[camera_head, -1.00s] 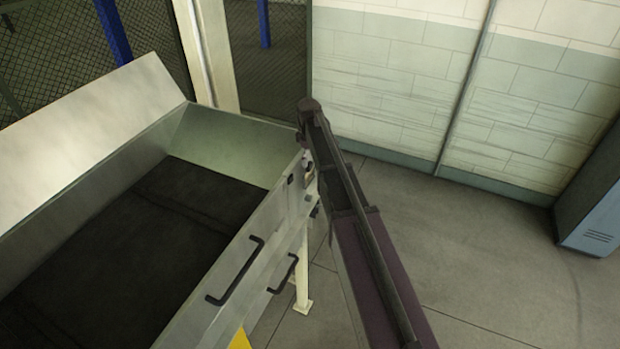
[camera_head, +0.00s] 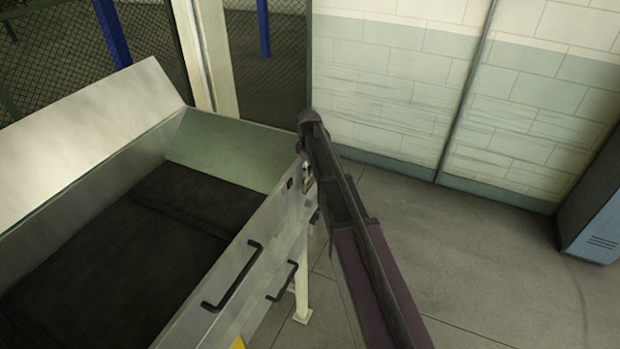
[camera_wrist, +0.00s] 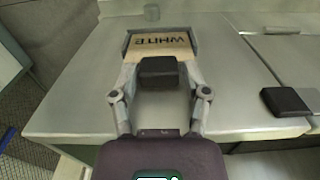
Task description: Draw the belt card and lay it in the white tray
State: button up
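The block overlaps the label's near edge.
The table's (camera_wrist: 75,105) left part is clear. In the head view a metal bin (camera_head: 225,150) with black handles stands left of my arm, and a blue-grey cabinet (camera_head: 597,215) stands at right.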

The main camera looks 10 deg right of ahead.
grip_shut()
jog(key=shift+r, duration=0.25)
jog(key=shift+r+p, duration=0.45)
jog(key=shift+p, duration=0.3)
jog(key=shift+r+p, duration=0.35)
jog(key=shift+r+p, duration=2.4)
jog(key=shift+r, duration=0.05)
jog(key=shift+r, duration=0.1)
